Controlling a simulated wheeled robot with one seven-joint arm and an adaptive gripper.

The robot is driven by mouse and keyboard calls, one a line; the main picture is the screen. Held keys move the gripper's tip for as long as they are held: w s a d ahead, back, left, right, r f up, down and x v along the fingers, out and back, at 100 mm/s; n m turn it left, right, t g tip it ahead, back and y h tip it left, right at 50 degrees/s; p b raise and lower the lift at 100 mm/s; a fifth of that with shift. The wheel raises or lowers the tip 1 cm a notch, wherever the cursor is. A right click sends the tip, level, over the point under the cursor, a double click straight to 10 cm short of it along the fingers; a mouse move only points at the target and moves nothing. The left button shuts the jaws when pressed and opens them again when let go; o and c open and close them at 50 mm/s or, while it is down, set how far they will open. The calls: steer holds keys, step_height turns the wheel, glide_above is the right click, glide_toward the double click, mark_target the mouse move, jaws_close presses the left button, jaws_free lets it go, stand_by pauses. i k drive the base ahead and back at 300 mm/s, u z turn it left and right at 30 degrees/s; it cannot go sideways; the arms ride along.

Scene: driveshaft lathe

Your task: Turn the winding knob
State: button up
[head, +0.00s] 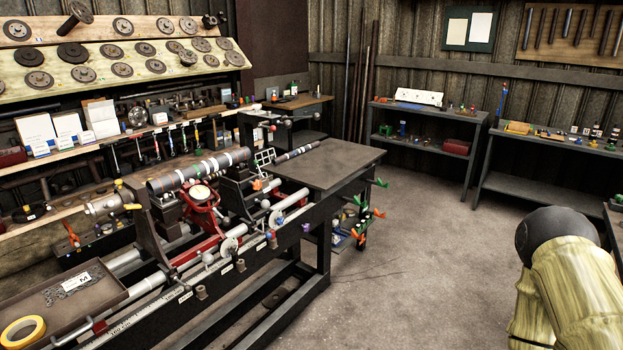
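The driveshaft lathe (190,290) stands at the left and centre, with a banded shaft (200,172) lying along its top. A red dial-gauge stand (203,205) sits under the shaft. Several small knobs and handwheels show on the lathe's front side, among them a round silver wheel (229,246) and a small grey ball knob (208,257). I cannot tell which one is the winding knob. Part of my arm shows at the lower right, well apart from the lathe. My gripper is not in view.
A yellow tape roll (22,332) and a dark tray (60,302) are at the lower left. Coloured clamps (365,222) stick out from the dark bench (325,165). Shelves (425,140) line the back wall. The concrete floor (420,270) between bench and arm is clear.

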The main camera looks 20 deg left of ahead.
mark_target(256, 186)
steer(key=z, duration=0.1)
steer(key=i, duration=0.75)
steer(key=u, duration=0.7)
steer(key=i, duration=0.55)
steer(key=u, duration=0.5)
